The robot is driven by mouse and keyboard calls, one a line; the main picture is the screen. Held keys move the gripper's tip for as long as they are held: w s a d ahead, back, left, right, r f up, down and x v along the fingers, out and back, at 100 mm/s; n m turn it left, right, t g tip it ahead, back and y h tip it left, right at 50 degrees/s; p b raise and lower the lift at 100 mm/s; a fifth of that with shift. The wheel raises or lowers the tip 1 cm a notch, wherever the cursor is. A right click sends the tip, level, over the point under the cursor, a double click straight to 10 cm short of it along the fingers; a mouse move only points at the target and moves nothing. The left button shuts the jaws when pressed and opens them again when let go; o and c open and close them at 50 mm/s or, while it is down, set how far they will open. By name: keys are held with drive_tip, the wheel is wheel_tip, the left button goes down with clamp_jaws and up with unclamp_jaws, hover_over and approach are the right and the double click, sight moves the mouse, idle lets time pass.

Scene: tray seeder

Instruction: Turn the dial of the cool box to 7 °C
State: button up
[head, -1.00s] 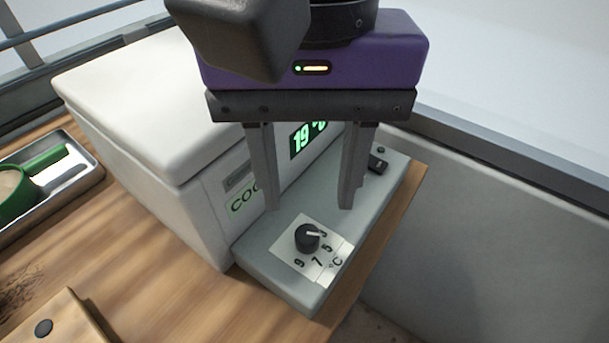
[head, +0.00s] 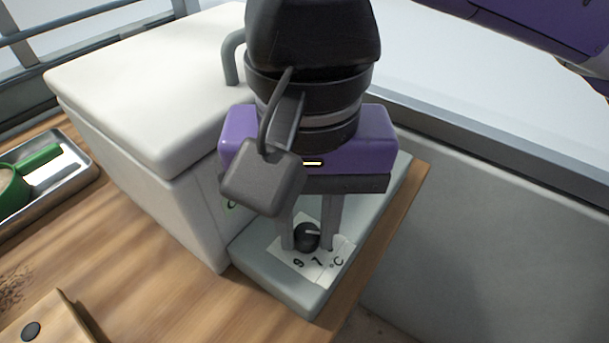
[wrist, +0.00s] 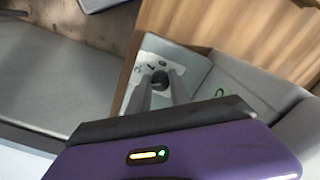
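The cool box (head: 130,140) is a white box with a grey ledge (head: 262,272) at its front right. The black dial (head: 307,240) stands on a white scale plate on this ledge. Its white pointer line points right in the head view; the 7 and 9 show nearer the front, and my right finger hides other marks. My gripper (head: 308,243) points down over the ledge, its two fingers closed against opposite sides of the dial. The wrist view also shows the dial (wrist: 160,79) between the fingertips.
A metal tray (head: 85,180) with a green-handled item (head: 40,160) lies at the left on the wooden table. A wooden block (head: 65,315) with a dark knob is at the front left. A grey wall (head: 480,220) stands to the right.

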clamp_jaws()
drive_tip(key=m+b, duration=0.2)
drive_tip(key=m, duration=0.2)
drive_tip(key=m+b, duration=0.1)
drive_tip(key=m, duration=0.4)
drive_tip(key=shift+a+m+b, duration=0.1)
drive_tip(key=shift+m+b, duration=0.2)
idle(0.4)
drive_tip(key=o, duration=0.6)
unclamp_jaws()
drive_tip(key=shift+r, duration=0.15)
